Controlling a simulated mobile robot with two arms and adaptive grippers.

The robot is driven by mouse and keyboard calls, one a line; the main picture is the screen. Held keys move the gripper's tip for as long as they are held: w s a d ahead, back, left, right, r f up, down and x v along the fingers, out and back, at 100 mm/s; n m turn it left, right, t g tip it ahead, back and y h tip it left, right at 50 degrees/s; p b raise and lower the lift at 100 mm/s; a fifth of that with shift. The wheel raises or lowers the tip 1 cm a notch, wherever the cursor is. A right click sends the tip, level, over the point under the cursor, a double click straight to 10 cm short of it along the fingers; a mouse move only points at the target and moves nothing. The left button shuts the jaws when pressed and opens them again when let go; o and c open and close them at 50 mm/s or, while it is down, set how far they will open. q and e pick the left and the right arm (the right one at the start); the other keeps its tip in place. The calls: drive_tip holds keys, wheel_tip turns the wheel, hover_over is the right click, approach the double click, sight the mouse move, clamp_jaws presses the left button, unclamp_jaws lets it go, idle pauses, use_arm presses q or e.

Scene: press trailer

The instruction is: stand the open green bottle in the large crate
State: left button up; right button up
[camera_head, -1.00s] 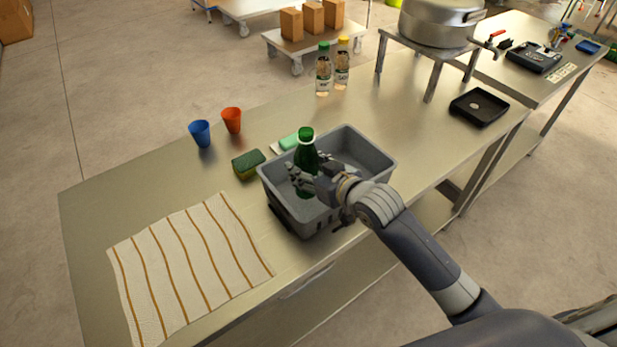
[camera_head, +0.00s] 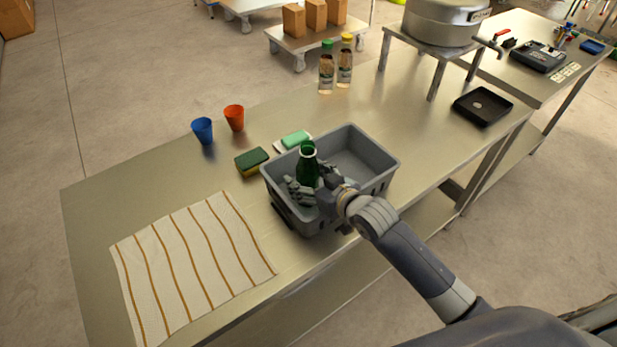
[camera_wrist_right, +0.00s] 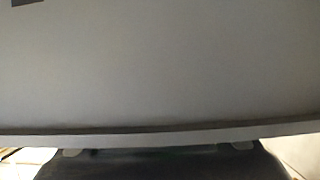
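The green bottle (camera_head: 308,166) stands roughly upright inside the grey large crate (camera_head: 375,173), near its left end. Its open mouth faces up; its lower part is hidden behind my fingers. My right gripper (camera_head: 306,192) reaches into the crate from the right, with its fingers around the bottle, and looks shut on it. Whether the bottle touches the crate floor is hidden. The right wrist view is filled by a plain grey surface, and neither bottle nor fingertips can be made out there. My left gripper is not in view.
A green sponge (camera_head: 252,161) and a green soap bar (camera_head: 295,139) lie beside the crate. Blue (camera_head: 203,131) and orange (camera_head: 234,118) cups stand farther back. A striped cloth (camera_head: 195,262) covers the left front. Two clear bottles (camera_head: 335,66) and a black tray (camera_head: 483,106) stand beyond the crate.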

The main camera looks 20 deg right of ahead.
drive_tip(key=shift+s+r, duration=0.1)
drive_tip(key=b+v, duration=0.1)
drive_tip(key=v, duration=1)
drive_tip(key=shift+s+d+r+b, duration=0.2)
drive_tip(key=shift+s+r+b, duration=0.1)
drive_tip(key=shift+b, duration=0.1)
drive_tip(key=shift+f, duration=0.1)
